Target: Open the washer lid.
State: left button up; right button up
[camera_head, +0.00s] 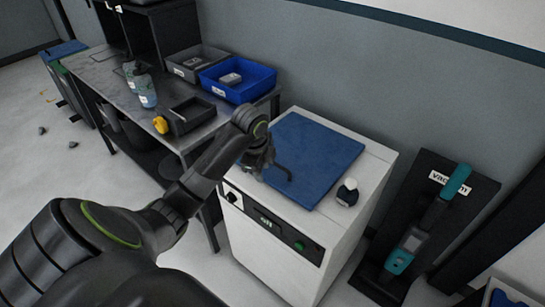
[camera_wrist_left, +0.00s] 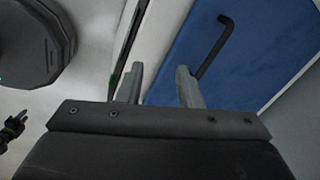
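The washer (camera_head: 275,250) is a white cabinet with a blue lid (camera_head: 320,150) lying flat and closed on top. A black bar handle (camera_head: 286,172) is on the lid near its front left part. My left gripper (camera_head: 262,164) is over the lid's left edge, close to the handle. In the left wrist view the two grey fingers (camera_wrist_left: 160,82) are apart with nothing held between them. The handle (camera_wrist_left: 222,40) runs down behind the right finger over the blue lid (camera_wrist_left: 250,60); I cannot tell whether they touch. My right gripper is not in view.
A small dark and white item (camera_head: 347,193) stands on the washer's top, right of the lid. A workbench (camera_head: 95,72) with a blue bin (camera_head: 238,92), a grey bin (camera_head: 187,72) and bottles (camera_head: 146,92) is left. A vacuum stand (camera_head: 425,215) is right. A wall is behind.

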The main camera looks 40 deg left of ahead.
pick_arm(q)
jog(key=w+a+r+m, duration=0.35)
jog(key=w+r, duration=0.25)
jog(key=r, duration=0.5)
jog(key=shift+m, duration=0.35)
jog(key=b+x, duration=0.2)
jog(key=x, duration=0.3)
jog(key=b+x, duration=0.2)
jog(key=x, duration=0.4)
jog(key=b+x, duration=0.1)
jog(key=x, duration=0.5)
jog(key=shift+w+d+b, duration=0.15)
jog(key=shift+d+b, duration=0.2)
jog(key=shift+b, duration=0.05)
grip_shut()
